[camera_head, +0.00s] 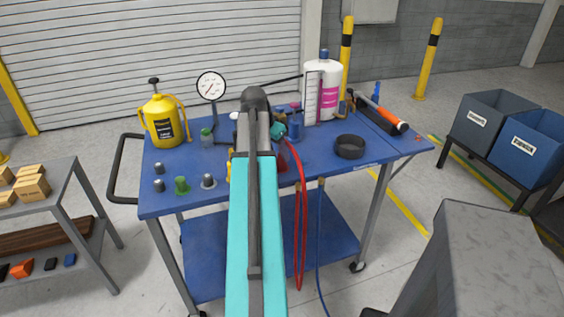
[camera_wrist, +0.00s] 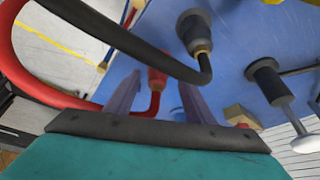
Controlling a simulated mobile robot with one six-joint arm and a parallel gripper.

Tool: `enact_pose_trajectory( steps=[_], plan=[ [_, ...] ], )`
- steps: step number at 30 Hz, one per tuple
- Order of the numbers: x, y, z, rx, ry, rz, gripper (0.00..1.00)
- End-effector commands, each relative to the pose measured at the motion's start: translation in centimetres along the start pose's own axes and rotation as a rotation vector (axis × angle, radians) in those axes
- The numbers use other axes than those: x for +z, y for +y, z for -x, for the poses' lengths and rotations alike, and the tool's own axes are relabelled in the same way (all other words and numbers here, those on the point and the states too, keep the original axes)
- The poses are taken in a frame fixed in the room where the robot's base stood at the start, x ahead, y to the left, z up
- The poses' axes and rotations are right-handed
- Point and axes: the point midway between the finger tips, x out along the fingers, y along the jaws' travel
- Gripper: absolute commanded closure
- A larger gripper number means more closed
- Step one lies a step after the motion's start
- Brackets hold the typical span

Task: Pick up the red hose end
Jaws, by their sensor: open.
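In the wrist view, the red hose end (camera_wrist: 157,78) is a red fitting over the blue cart top. It shows between the two grey fingers of my gripper (camera_wrist: 159,84), which are apart. I cannot tell how deep it sits between them or whether they touch it. The red hose (camera_wrist: 28,65) loops in from the left, passes by the left finger and bends up into the fitting. In the head view the red hose (camera_head: 303,215) hangs over the cart's front edge. There my arm hides much of the gripper and the hose end.
A black hose (camera_wrist: 125,42) crosses close above the fingers to a dark fitting (camera_wrist: 193,33). Another dark fitting (camera_wrist: 266,82) stands to the right. The blue cart (camera_head: 215,166) also holds a yellow sprayer (camera_head: 163,122), a gauge (camera_head: 211,86), a white bottle (camera_head: 329,90) and a black ring (camera_head: 350,147).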

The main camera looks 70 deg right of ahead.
Motion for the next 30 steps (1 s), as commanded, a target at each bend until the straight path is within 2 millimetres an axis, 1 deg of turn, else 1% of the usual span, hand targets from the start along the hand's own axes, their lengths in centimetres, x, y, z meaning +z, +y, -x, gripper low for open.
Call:
enact_pose_trajectory(
  steps=[7,18,21,30],
  plan=[
    [0.0,0.2,-1.0,0.001,0.000,0.000,0.51],
    [0.1,0.5,-4.3,0.001,-0.001,-0.002,0.51],
    [0.1,0.5,-4.9,0.001,-0.001,-0.001,0.51],
    [0.1,0.5,-5.2,0.001,0.000,-0.002,0.51]
  ],
)
